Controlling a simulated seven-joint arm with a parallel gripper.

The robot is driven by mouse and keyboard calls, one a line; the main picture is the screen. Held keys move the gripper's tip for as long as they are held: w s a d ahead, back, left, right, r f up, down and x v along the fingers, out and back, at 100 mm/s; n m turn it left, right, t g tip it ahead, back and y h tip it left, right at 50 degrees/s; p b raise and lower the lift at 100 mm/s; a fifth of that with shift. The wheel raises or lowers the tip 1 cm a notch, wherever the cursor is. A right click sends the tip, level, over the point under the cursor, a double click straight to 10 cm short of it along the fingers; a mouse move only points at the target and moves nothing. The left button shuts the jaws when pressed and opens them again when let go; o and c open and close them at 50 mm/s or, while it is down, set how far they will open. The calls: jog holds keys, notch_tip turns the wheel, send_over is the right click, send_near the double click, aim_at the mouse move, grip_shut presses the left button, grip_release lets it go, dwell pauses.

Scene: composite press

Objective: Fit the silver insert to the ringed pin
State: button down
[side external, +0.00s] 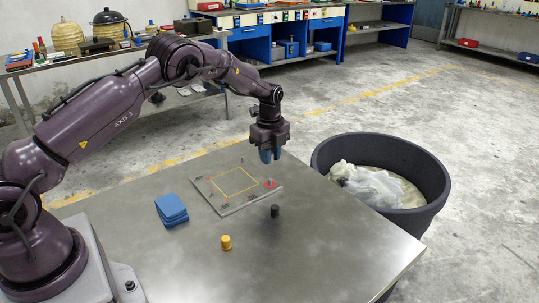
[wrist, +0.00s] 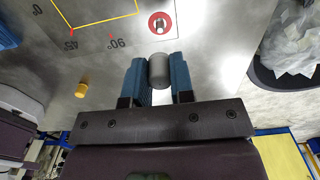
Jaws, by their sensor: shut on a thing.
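My gripper (side external: 271,156) hangs above the far right part of the plate, its blue fingers pointing down. In the wrist view, the blue fingers (wrist: 157,80) are shut on the silver insert (wrist: 158,69), a grey cylinder held between them. In the side view the fingers hide the insert.
The plate (side external: 222,201) bears a yellow outline and small pins. A black cylinder (side external: 275,211), a yellow cylinder (side external: 226,242) and stacked blue pieces (side external: 171,209) stand on the metal table (side external: 330,238) around it. A black tub (side external: 430,160) with white plastic stands beyond the table edge.

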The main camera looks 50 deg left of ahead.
jog(key=shift+f, duration=2.35)
jog(key=shift+f, duration=1.6)
jog(key=c, duration=0.9)
grip_release()
